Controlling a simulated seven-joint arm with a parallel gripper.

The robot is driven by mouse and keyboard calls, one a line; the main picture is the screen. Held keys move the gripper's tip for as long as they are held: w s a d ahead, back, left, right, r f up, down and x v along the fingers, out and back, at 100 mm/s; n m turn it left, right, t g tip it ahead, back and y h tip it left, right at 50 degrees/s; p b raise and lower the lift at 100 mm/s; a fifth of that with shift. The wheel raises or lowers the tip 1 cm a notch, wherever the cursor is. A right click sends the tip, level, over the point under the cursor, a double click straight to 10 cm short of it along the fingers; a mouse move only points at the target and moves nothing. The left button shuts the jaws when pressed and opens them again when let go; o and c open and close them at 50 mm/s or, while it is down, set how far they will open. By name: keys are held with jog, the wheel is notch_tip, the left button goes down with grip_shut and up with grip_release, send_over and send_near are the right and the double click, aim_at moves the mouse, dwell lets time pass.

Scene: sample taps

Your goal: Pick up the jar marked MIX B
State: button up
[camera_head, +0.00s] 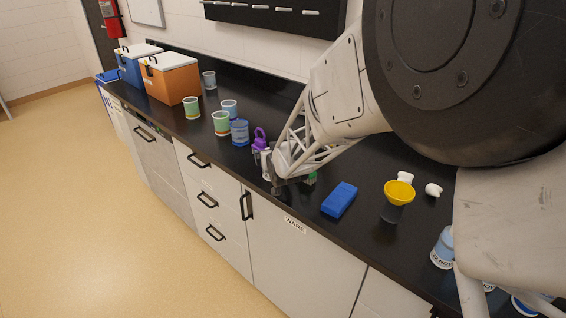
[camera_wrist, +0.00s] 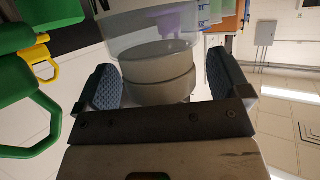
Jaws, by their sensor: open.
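A clear, pale jar (camera_wrist: 160,30) with a grey-white end (camera_wrist: 158,75) fills the middle of the wrist view. Part of a dark marking shows on it at the upper left, too cut off to read, so I cannot tell if it is MIX B. My gripper (camera_wrist: 163,85) has its blue-grey padded fingers open, one on each side of that end, with a gap visible on the right. In the head view my gripper (camera_head: 279,186) is low at the counter's front edge, beside a small whitish object (camera_head: 265,164). My arm hides much there.
A purple item (camera_head: 260,138) and a blue container (camera_head: 240,132) stand left of my gripper. Green items (camera_wrist: 30,95) crowd the wrist view's left. A blue block (camera_head: 339,199), a yellow funnel (camera_head: 398,192) and labelled blue bottles (camera_head: 443,250) are to the right on the black counter.

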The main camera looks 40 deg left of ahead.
dwell(0.6)
jog(key=c, duration=1)
jog(key=shift+r, duration=0.15)
jog(key=shift+r, duration=4.9)
